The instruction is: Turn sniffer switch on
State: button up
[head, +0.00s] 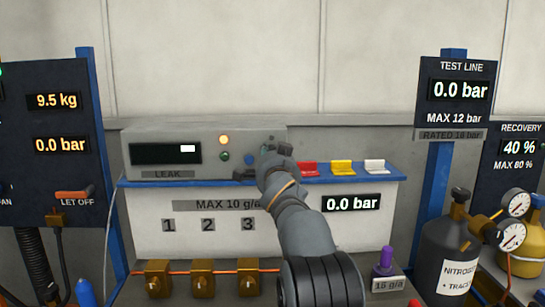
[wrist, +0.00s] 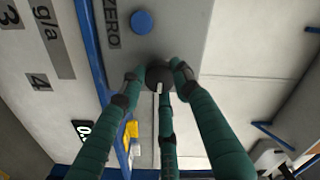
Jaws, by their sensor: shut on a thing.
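The grey leak detector box (head: 200,135) stands on the blue-edged shelf in the head view, with a LEAK display (head: 166,153) showing a small white block. A dark round knob (wrist: 160,75) with a pale pointer line sits on the grey face in the wrist view; I take it to be the sniffer switch. My gripper (wrist: 158,84) has its green fingers closed around this knob. In the head view my gripper (head: 268,155) reaches the right part of the box and hides the knob. The pointer runs toward the bottom of the wrist view.
A blue ZERO button (wrist: 141,22) is close beside the knob. Red (head: 307,168), yellow (head: 343,167) and white (head: 375,166) items are on the shelf right of my gripper. An orange lamp (head: 224,140) appears lit; the green lamp (head: 225,156) looks dim. Brass valves (head: 203,279) stand below.

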jog(key=shift+d+r, duration=0.2)
jog(key=shift+r, duration=0.3)
jog(key=o, duration=0.8)
jog(key=shift+c, duration=0.2)
jog(key=o, duration=0.4)
jog(key=shift+f, duration=0.3)
jog(key=shift+a, duration=0.1)
jog(key=s+d, duration=0.1)
jog(key=s, duration=1.1)
jog(key=shift+d, duration=0.4)
jog(key=shift+w, duration=0.2)
